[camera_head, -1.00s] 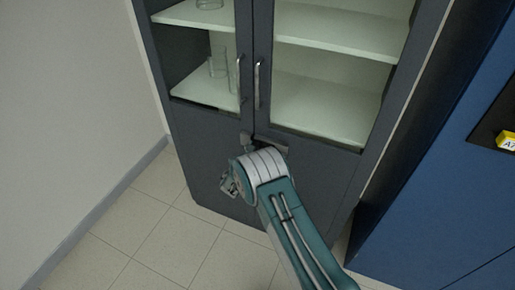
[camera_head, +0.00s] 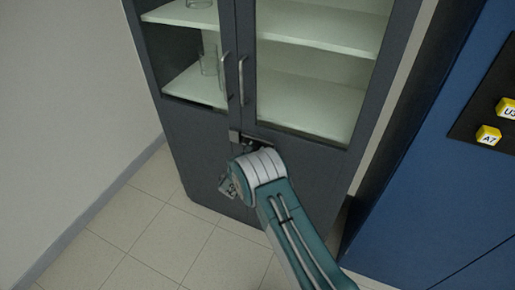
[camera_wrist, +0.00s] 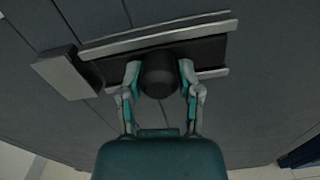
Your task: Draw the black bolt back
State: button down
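The black bolt (camera_wrist: 208,54) is a dark bar between two grey rails on the cabinet front, with a round black knob (camera_wrist: 159,75) standing out toward the wrist camera. My gripper (camera_wrist: 159,72) has one finger on each side of the knob, and the fingertips appear to press on it. A grey keeper block (camera_wrist: 62,74) sits at the left end of the rails. The dark bar reaches up to its edge; whether its tip is inside is hidden. In the head view my arm's wrist covers most of the bolt, below the door handles.
The grey cabinet (camera_head: 310,165) has two glazed doors with metal handles (camera_head: 241,80), both shut, with glassware on its shelves. A blue cabinet (camera_head: 440,190) with yellow labelled pieces (camera_head: 488,135) stands at right. A wall is at left; the tiled floor is clear.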

jog(key=shift+w+f+h, duration=0.1)
jog(key=shift+h, duration=0.3)
jog(key=shift+c, duration=1.5)
grip_release()
jog(key=shift+a, duration=0.15)
jog(key=shift+d, duration=0.8)
jog(key=shift+a, duration=0.9)
jog(key=v, duration=1.2)
jog(key=shift+d, duration=0.25)
